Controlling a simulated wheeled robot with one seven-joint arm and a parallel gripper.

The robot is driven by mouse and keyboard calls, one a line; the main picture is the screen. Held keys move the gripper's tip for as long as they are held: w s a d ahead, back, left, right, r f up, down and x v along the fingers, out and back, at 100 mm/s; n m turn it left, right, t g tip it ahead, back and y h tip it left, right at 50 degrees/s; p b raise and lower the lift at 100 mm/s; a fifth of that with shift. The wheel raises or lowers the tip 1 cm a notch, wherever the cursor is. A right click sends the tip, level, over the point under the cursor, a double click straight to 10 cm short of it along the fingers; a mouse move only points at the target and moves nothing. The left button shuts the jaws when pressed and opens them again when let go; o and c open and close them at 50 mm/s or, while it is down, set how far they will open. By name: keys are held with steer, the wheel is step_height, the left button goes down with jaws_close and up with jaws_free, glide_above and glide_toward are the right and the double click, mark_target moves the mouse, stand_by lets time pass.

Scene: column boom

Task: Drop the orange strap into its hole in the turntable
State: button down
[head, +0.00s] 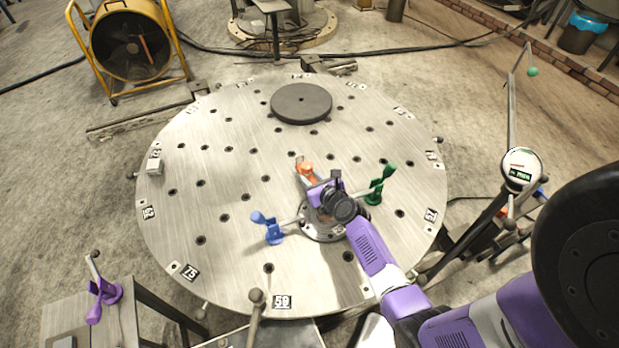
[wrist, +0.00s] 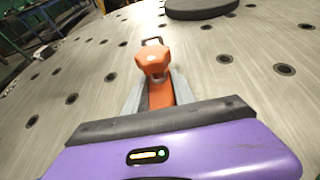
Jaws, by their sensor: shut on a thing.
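The orange strap (head: 305,168) is at my gripper (head: 303,178), just behind the centre of the round metal turntable (head: 230,215). In the wrist view the orange strap (wrist: 155,65) sits between the two grey fingers of my gripper (wrist: 156,92), which are shut on it. Its knobbed orange top faces the camera, and a small dark loop shows beyond it. Its lower end is hidden, so I cannot tell whether it touches the plate. The turntable (wrist: 225,100) has many dark holes. A blue strap (head: 268,228) and a green strap (head: 378,187) stand on it.
A dark round disc (head: 301,103) lies toward the turntable's back. A small grey block (head: 155,164) stands at its left edge. A purple strap (head: 103,292) is on a side table (head: 150,318) at lower left. A yellow fan (head: 130,45) stands at back left.

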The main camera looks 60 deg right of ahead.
steer(key=shift+s+a+p, duration=0.1)
steer(key=shift+p, duration=0.2)
steer(key=shift+r, duration=0.15)
steer(key=shift+r+p, duration=0.45)
steer(key=shift+p, duration=0.1)
stand_by(1.1)
steer(key=shift+f+b, duration=0.4)
steer(key=shift+f, duration=0.35)
stand_by(0.3)
steer(key=c, duration=1.3)
jaws_free()
steer(key=shift+f, duration=0.1)
